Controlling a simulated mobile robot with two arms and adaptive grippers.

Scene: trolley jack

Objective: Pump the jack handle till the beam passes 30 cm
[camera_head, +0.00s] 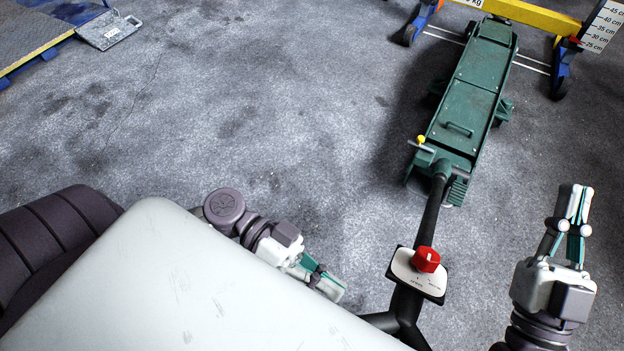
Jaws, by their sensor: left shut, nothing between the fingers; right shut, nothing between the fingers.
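The green trolley jack (468,98) lies on the floor at the upper right. Its far end is at the yellow beam (530,14). The black jack handle (430,220) slopes from the jack toward me. It carries a white plate with a red knob (426,260) and a black grip bar, partly cut off below. The height scale (603,27) by the beam's right end shows marks from 25 to 45 cm. My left gripper (335,290) is shut and empty, left of the handle and apart from it. My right gripper (577,192) is shut and empty, right of the handle.
Blue wheeled stands (563,72) hold the beam. A yellow-topped valve (421,139) sits at the jack's near end. A blue platform (30,35) and a grey plate (108,30) are at the upper left. The grey floor between is clear.

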